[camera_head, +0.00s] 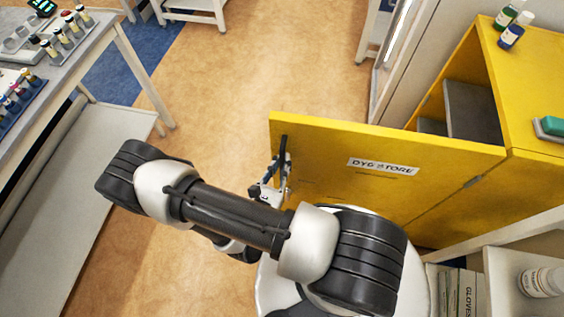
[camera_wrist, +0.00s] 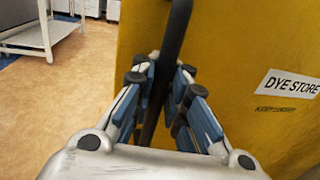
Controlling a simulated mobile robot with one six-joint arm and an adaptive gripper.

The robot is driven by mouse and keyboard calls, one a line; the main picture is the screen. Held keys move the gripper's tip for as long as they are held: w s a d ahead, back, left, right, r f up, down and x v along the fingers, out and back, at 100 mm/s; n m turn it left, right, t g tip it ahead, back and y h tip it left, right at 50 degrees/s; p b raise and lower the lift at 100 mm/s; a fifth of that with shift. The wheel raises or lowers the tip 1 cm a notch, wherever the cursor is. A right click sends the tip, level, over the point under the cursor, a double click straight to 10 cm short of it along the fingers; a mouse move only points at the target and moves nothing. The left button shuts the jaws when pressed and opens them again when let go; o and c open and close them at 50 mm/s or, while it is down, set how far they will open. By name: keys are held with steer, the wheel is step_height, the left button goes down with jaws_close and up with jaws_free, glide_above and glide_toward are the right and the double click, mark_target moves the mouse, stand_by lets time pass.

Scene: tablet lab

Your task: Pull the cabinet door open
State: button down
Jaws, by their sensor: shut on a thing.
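The yellow cabinet door (camera_head: 400,185) stands swung well out from the yellow cabinet (camera_head: 535,95), with grey shelves visible inside. The door bears a "DYE STORE" label (camera_head: 383,166), which also shows in the wrist view (camera_wrist: 291,84). A dark vertical bar handle (camera_head: 283,149) is near the door's free edge; it also shows in the wrist view (camera_wrist: 174,35). My gripper (camera_head: 278,172) is at the handle, and in the wrist view its fingers (camera_wrist: 165,88) close on both sides of the bar. Part of the door's lower area is hidden behind my arm.
Bottles (camera_head: 513,32) and a green-topped item (camera_head: 552,127) sit on the cabinet top. A bench (camera_head: 75,50) with vials stands at the left. A white shelf unit (camera_head: 520,262) with a jar is at the lower right. Floor between bench and door is clear.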

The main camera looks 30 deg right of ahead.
steer(key=shift+a, duration=0.15)
steer(key=c, duration=1.6)
jaws_free()
steer(key=v, duration=1.2)
